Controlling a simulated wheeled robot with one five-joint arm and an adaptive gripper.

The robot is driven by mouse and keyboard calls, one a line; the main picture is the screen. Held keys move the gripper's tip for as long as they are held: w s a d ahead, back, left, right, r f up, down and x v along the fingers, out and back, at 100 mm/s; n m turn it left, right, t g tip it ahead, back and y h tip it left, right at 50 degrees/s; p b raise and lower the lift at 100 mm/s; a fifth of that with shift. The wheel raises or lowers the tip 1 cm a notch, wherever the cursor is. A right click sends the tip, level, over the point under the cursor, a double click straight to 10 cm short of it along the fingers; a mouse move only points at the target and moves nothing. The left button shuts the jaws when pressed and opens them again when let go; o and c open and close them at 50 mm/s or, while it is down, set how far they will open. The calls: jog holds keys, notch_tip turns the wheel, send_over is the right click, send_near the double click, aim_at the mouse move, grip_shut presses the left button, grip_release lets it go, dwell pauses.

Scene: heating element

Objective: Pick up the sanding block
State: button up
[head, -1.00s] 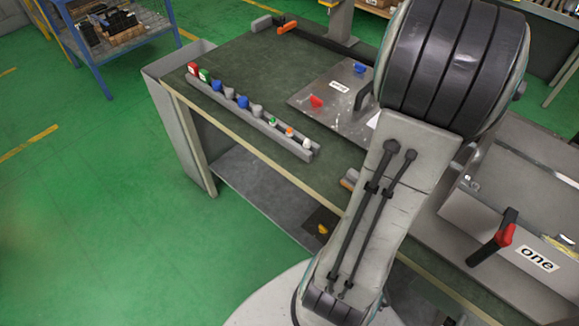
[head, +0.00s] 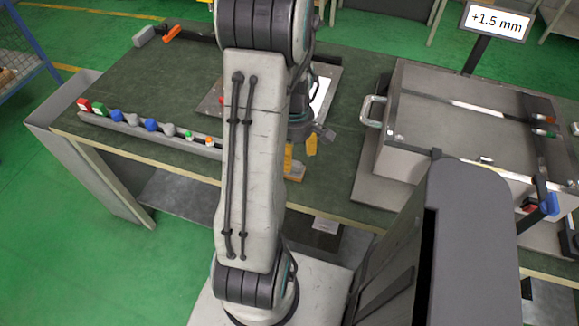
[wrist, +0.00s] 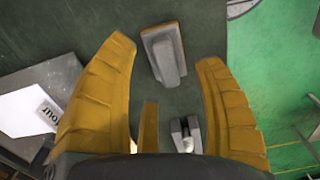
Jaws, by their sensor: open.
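The sanding block, a small grey-topped block with an orange-brown base, lies on the dark green bench top. In the wrist view the sanding block (wrist: 165,57) shows between and just beyond the fingertips of my gripper (wrist: 167,50). The yellow fingers are spread wide, with a gap to the block on both sides. In the head view my gripper (head: 300,152) points down near the front edge of the bench, and the sanding block (head: 294,172) shows partly below it. My arm hides much of the bench behind it.
A grey rack (head: 160,134) with several coloured caps runs along the bench at left. A metal plate (head: 210,103) lies behind my arm. A large grey box (head: 420,150) with a handle stands at right. A grey item (wrist: 185,135) sits near the gripper's base in the wrist view.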

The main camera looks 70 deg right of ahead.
aim_at(294, 160)
jog(key=shift+s+f, duration=0.1)
jog(key=shift+f, duration=1.55)
grip_shut()
